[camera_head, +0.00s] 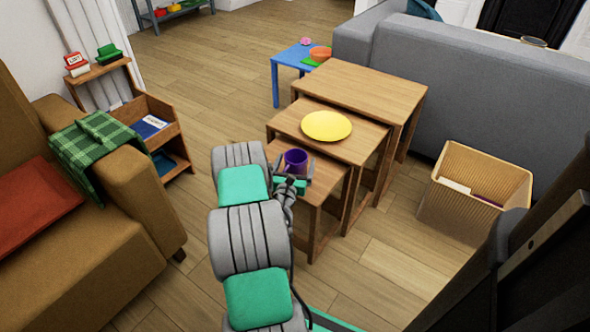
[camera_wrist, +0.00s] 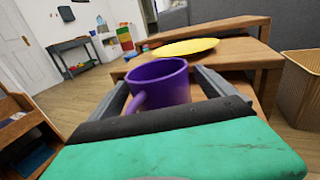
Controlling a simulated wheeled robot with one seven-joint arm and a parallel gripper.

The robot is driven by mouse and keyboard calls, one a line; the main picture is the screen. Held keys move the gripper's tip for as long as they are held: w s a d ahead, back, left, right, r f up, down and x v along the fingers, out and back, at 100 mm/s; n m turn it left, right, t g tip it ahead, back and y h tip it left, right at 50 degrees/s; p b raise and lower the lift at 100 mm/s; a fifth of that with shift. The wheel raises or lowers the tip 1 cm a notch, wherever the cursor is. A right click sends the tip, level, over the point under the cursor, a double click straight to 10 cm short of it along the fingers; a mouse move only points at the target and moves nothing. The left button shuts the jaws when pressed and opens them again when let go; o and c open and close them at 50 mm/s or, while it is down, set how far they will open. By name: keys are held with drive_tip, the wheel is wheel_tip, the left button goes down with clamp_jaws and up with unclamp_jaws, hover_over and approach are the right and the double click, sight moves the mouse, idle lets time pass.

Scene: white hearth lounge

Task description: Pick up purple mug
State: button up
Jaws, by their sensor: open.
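A purple mug (camera_head: 296,161) stands upright on the lowest of the nested wooden tables (camera_head: 334,178). In the wrist view the mug (camera_wrist: 160,84) is close, with its handle toward the lower left of the picture. My gripper (camera_head: 292,165) is open, with one finger on either side of the mug. In the wrist view the gripper (camera_wrist: 160,85) fingers flank the mug, and I cannot tell whether they touch it. Part of the mug's lower side is hidden by my gripper.
A yellow plate (camera_head: 326,125) lies on the middle table, just behind the mug. A taller table (camera_head: 362,88) stands behind it. A wicker basket (camera_head: 474,192) is at the right, a brown sofa (camera_head: 115,243) at the left. Floor between sofa and tables is open.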

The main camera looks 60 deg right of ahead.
drive_tip(key=c, duration=1.7)
drive_tip(key=shift+c, duration=0.4)
drive_tip(key=shift+r, duration=0.15)
